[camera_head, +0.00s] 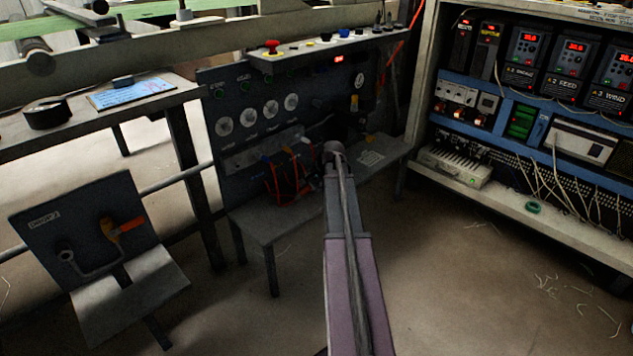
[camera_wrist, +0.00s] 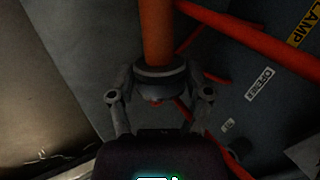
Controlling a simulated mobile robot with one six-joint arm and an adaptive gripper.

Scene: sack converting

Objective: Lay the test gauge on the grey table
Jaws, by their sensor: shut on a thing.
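My gripper (camera_wrist: 160,92) has its two fingers on either side of a dark round body, which I take to be the test gauge (camera_wrist: 160,79). It is shut on that body. An orange tube-like part rises from the body to the top of the wrist view; its dial face cannot be made out. In the head view my arm reaches toward the dark panel, and my gripper is a small dark shape there, with the held thing hard to tell apart. The grey table (camera_head: 252,221) stands below the panel, left of my arm.
Red and orange leads (camera_head: 287,178) hang and lie at the grey table's back. The dark panel (camera_head: 232,95) with several white dials rises behind. An open electrical cabinet (camera_head: 425,120) stands at right. A stand (camera_head: 133,300) with a tilted board is at left.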

